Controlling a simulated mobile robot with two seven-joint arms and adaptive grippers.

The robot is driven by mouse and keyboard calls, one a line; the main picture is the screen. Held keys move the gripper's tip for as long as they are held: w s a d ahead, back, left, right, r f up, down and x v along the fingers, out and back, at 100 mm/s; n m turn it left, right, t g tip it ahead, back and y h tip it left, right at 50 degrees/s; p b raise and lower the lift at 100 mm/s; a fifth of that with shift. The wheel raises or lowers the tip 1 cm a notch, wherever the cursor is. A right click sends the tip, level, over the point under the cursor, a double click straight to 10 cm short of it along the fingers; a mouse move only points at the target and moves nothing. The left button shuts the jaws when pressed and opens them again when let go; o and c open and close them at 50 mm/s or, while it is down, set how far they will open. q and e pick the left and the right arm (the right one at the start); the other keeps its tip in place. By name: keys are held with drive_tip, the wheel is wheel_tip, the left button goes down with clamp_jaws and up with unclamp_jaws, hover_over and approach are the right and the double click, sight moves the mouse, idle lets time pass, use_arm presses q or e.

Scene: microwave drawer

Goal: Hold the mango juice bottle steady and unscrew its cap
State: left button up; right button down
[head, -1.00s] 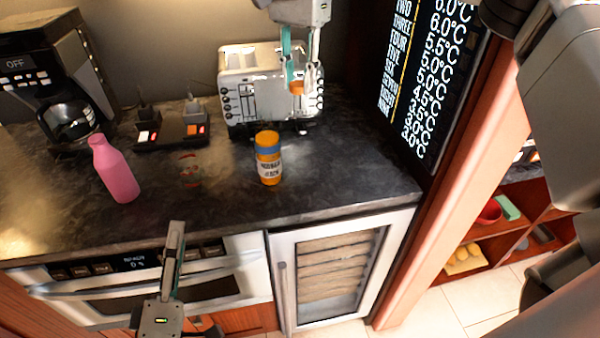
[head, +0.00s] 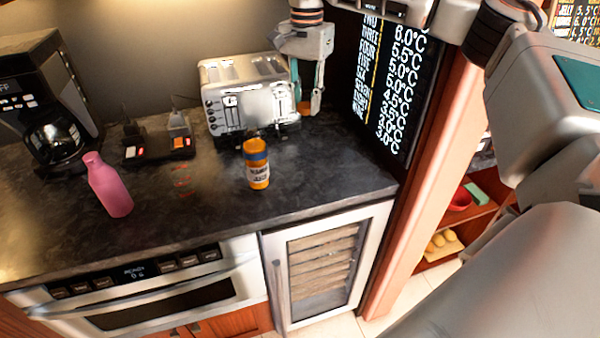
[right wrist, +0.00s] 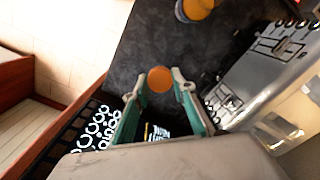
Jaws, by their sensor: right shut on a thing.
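The mango juice bottle (head: 257,172), orange with a blue band and a printed label, stands upright on the dark counter in the head view. Part of it shows at the top edge of the right wrist view (right wrist: 196,8). My right gripper (head: 305,103) is apart from the bottle, behind it and to its right, beside the toaster. In the right wrist view its teal-padded fingers (right wrist: 160,80) are shut on a small round orange cap (right wrist: 160,77). The cap is apart from the bottle. My left gripper is not in view.
A silver toaster (head: 230,85) stands behind the bottle. A pink bottle (head: 109,186), a coffee maker (head: 50,105) and a black device with lit switches (head: 158,147) are to the left. A dark temperature board (head: 385,75) is at the right. The counter in front of the bottle is clear.

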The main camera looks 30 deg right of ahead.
sight(305, 174)
wheel_tip(305, 174, down, 20)
drive_tip(key=shift+r, duration=0.1)
idle(0.5)
drive_tip(key=c, duration=1.7)
unclamp_jaws()
wheel_tip(305, 174, up, 12)
